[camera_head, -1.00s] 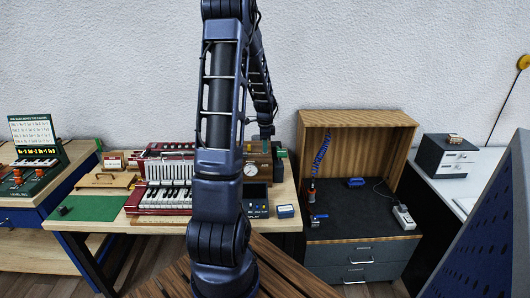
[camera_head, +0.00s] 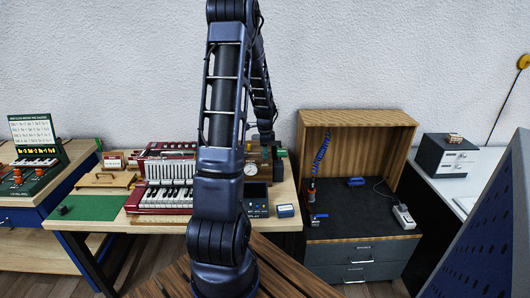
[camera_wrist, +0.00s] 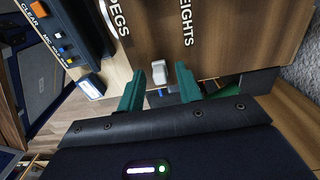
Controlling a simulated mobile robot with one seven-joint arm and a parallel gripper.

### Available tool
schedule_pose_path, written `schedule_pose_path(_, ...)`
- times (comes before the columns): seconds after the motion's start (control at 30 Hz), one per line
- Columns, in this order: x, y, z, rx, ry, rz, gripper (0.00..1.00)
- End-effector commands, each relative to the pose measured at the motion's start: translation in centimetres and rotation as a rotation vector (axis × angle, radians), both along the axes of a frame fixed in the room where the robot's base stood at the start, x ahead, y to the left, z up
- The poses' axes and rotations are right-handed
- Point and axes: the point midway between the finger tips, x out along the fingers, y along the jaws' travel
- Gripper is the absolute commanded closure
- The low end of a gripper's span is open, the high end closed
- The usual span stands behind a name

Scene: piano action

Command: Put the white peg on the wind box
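In the wrist view, the two green fingers of my gripper (camera_wrist: 161,88) are apart, with a gap between them. A small white peg (camera_wrist: 159,72) shows in that gap, near the left fingertip, with space to the right finger. I cannot tell whether it touches a finger. A wooden box face lettered "PEGS" and "WEIGHTS" (camera_wrist: 220,35) lies just beyond the fingertips. In the head view, the wooden wind box with a round gauge (camera_head: 251,169) stands at the table's right end, partly hidden behind my arm. My gripper is over its right part there, too small to read.
A red keyboard unit (camera_head: 166,196) stands left of my arm. A dark display unit (camera_head: 256,208) and a small blue box (camera_head: 285,211) sit at the table's front right. A wooden cabinet (camera_head: 352,125) with drawers stands further right.

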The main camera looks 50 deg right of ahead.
Motion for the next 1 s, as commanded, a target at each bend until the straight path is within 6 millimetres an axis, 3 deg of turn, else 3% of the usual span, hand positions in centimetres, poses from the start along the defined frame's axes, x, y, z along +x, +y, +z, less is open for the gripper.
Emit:
schedule_pose_path(0.17, 0.1, -0.1, 1.2, -0.004, -0.002, 0.001, 0.65)
schedule_pose_path(0.7, 0.0, 0.0, 10.6, -0.002, -0.001, 0.0, 0.65)
schedule_pose_path(1.0, 0.0, 0.0, 12.3, -0.001, -0.001, 0.0, 0.65)
